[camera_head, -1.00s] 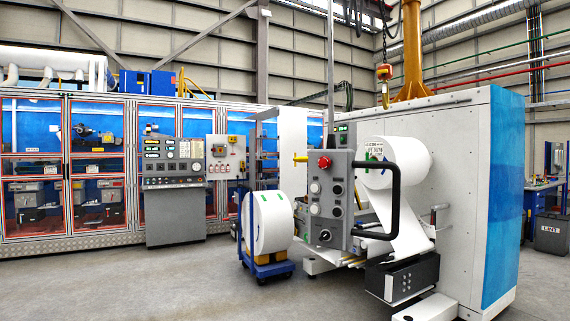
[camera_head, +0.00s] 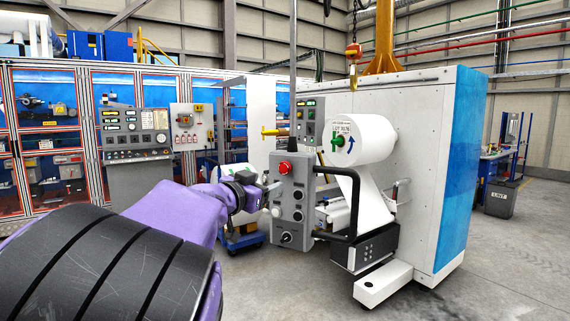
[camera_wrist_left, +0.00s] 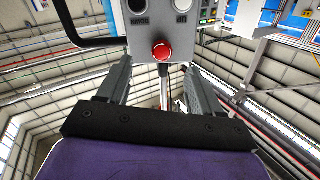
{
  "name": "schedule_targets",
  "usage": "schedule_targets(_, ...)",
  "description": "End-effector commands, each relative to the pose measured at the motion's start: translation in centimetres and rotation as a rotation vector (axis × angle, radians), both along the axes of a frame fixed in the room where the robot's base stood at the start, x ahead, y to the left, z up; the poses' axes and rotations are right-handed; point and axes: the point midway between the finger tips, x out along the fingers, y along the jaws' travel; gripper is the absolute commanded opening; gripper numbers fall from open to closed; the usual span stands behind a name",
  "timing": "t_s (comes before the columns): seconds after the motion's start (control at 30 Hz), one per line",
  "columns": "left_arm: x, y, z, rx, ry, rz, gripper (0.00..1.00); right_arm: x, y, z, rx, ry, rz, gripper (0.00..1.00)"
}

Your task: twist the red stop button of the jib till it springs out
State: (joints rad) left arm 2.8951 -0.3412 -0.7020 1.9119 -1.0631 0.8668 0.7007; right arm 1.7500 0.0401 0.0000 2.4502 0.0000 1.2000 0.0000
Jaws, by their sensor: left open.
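The red stop button (camera_head: 285,168) sits near the top of the front face of the grey jib control box (camera_head: 284,222). My left gripper (camera_head: 268,186) is at the left of the box, a little below the button's height in the head view. In the left wrist view the red button (camera_wrist_left: 161,51) shows between the two spread fingers of the left gripper (camera_wrist_left: 157,66), near their tips. The fingers are open and hold nothing. I cannot tell how far the tips are from the button. My right gripper is in neither view.
A black handle (camera_head: 352,205) loops from the right side of the box. Behind it stand a white paper roll (camera_head: 372,140) and a large white machine cabinet (camera_head: 420,130). A grey console (camera_head: 137,150) stands at the left. Open floor lies at the front right.

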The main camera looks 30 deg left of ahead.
Motion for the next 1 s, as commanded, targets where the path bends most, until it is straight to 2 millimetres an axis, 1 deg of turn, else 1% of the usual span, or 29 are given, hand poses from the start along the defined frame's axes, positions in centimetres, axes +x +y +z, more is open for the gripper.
schedule_targets(0.03,-0.3,0.1,1.4,0.013,-0.011,0.003,0.65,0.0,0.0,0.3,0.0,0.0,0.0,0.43)
schedule_targets(0.1,0.0,0.2,2.1,0.023,-0.017,0.005,0.65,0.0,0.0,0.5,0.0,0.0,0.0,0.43)
schedule_targets(0.17,0.8,0.3,2.1,0.024,-0.015,0.005,0.65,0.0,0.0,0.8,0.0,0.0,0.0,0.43)
schedule_targets(0.4,6.2,0.8,2.2,0.022,-0.013,0.003,0.65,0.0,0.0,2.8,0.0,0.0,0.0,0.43)
schedule_targets(0.5,8.0,1.0,2.1,0.021,-0.014,0.004,0.65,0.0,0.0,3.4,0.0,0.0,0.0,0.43)
schedule_targets(0.6,9.3,1.1,2.0,0.021,-0.015,0.004,0.65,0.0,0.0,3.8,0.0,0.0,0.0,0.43)
schedule_targets(0.73,10.0,1.2,1.9,0.02,-0.015,0.005,0.65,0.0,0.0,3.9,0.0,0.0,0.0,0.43)
schedule_targets(0.93,10.0,1.2,1.8,0.02,-0.016,0.005,0.65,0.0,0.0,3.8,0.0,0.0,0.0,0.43)
schedule_targets(0.97,10.0,1.2,1.8,0.02,-0.016,0.005,0.59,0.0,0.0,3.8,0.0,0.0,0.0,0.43)
schedule_targets(1.0,10.0,1.2,1.8,0.02,-0.016,0.005,0.46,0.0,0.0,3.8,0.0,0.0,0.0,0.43)
